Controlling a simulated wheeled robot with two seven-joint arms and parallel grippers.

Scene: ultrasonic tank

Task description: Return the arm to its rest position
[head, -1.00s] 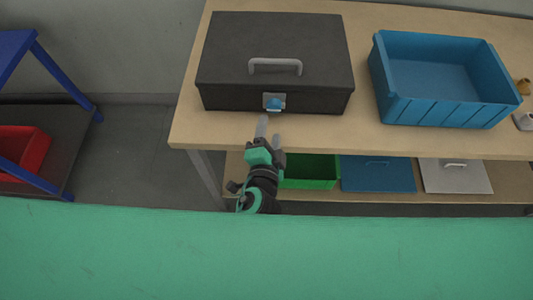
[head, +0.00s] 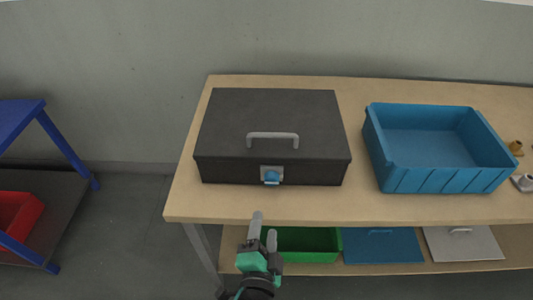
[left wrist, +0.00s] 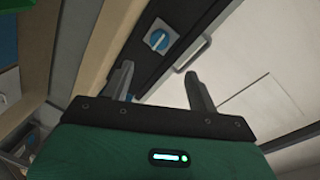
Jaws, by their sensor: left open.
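My left gripper (head: 264,230) is in front of the bench's front edge, below the black box in the head view. It is open and empty, its fingers pointing toward the bench. In the left wrist view its two fingers (left wrist: 160,88) stand apart with nothing between them. The black lidded box (head: 268,125) with a grey handle sits closed on the wooden bench top (head: 400,209). Its blue latch knob (head: 271,177) faces me and also shows in the left wrist view (left wrist: 158,40), beyond the fingers and apart from them. My right gripper is not in view.
An open blue bin (head: 440,150) stands right of the box, with small brass and white parts at the far right. A green bin (head: 300,245) and flat panels lie on the lower shelf. A blue-framed rack (head: 62,140) with a red bin (head: 15,218) stands left; floor between is clear.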

